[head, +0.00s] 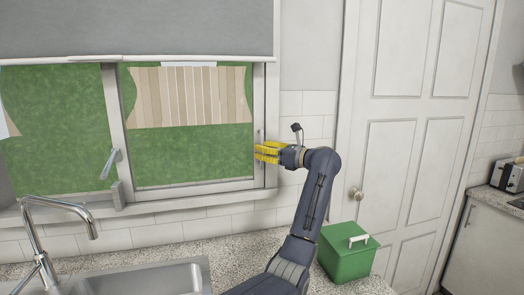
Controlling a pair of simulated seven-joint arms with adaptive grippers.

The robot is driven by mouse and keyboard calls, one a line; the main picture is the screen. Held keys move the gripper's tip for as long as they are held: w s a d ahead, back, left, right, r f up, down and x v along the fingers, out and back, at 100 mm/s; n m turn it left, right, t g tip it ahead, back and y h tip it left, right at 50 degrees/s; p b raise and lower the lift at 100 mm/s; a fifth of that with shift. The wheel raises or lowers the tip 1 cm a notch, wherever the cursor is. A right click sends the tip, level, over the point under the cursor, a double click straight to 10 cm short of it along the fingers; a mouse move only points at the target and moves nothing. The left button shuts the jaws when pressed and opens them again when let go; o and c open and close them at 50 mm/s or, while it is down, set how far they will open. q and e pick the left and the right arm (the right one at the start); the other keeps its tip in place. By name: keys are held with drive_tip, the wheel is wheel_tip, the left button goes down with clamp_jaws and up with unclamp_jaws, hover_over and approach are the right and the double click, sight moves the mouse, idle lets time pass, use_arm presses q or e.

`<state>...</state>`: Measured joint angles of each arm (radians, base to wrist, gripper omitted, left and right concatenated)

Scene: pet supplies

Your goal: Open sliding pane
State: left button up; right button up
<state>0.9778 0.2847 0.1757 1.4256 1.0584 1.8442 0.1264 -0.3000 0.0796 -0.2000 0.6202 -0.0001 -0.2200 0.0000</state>
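The sliding pane (192,185) has a white frame and sits in the right half of the window above the sink. It looks shut, with its right edge close to the window's right jamb (271,110). A thin upright handle (258,136) shows on the pane's right stile. A gap shows between the fingers. They cover part of the handle, and I cannot tell whether they touch it. My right gripper is out of view.
A chrome faucet (50,207) and steel sink (150,281) are at the lower left. A window latch (110,164) is on the middle post. A green box (347,258) stands on the counter beside my arm, before a white door (405,140). A grey blind (140,28) hangs above.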

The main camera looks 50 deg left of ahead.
use_arm(q)
drive_tip(key=shift+a, duration=0.2)
clamp_jaws()
idle(0.4)
